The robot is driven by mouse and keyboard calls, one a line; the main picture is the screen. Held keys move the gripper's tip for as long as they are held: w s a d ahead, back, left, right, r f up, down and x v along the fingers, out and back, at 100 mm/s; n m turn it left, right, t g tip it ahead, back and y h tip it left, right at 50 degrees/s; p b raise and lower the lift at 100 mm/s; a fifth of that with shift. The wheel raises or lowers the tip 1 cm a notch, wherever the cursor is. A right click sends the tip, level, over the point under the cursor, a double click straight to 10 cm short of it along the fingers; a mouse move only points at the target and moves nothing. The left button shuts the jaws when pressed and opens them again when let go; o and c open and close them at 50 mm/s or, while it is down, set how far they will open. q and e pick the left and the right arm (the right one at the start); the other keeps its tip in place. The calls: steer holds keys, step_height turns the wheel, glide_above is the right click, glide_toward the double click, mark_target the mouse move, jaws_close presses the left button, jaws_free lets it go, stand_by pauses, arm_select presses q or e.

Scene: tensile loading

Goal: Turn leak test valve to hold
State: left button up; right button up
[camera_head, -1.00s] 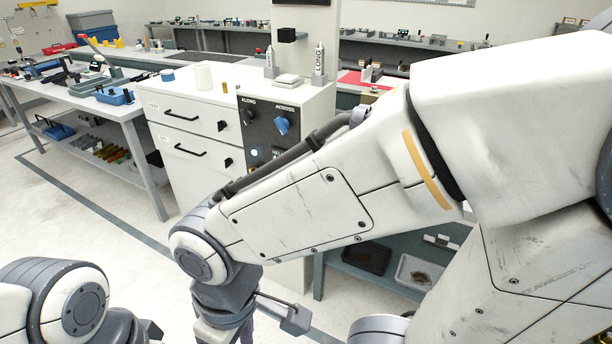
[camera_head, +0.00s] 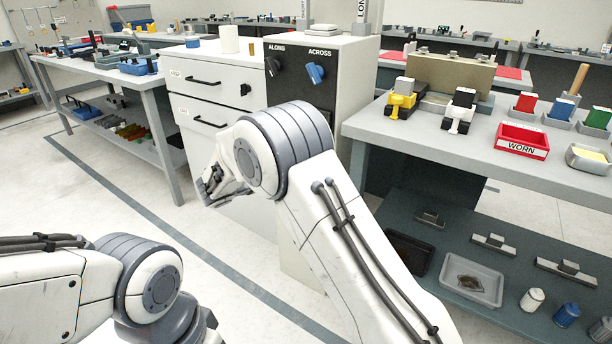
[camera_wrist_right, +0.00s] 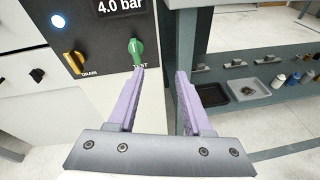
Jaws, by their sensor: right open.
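In the right wrist view, the green valve knob marked TEST (camera_wrist_right: 135,50) is on the dark front panel, its handle roughly upright with a white mark. My right gripper (camera_wrist_right: 161,74) is open, its purple fingers apart and nothing between them. The left fingertip is just below the green knob; I cannot tell whether they touch. The right finger is over the cabinet's edge. No hold mark is readable. In the head view, my right arm hides the lower panel and the green knob. My left gripper is outside the views.
A yellow DRAIN knob (camera_wrist_right: 75,63), a lit blue lamp (camera_wrist_right: 58,21) and a 4.0 bar display (camera_wrist_right: 120,6) are near the green knob. Above are a black ALONG knob (camera_head: 272,66) and blue ACROSS knob (camera_head: 316,73). A workbench (camera_head: 400,128) stands right of the cabinet.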

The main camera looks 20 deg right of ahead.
arm_select(q)
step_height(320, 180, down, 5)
steer(key=b, duration=0.3)
arm_select(e)
steer(key=w+d+f+n+t+h, duration=0.1)
steer(key=w+d+f+n+t, duration=0.1)
steer(key=w+d, duration=0.6)
steer(key=w+f+n, duration=0.1)
steer(key=w, duration=0.3)
steer(key=shift+w+d+f+t, duration=0.15)
steer(key=shift+d+f+t, duration=0.1)
steer(key=shift+d+t, duration=0.15)
jaws_close()
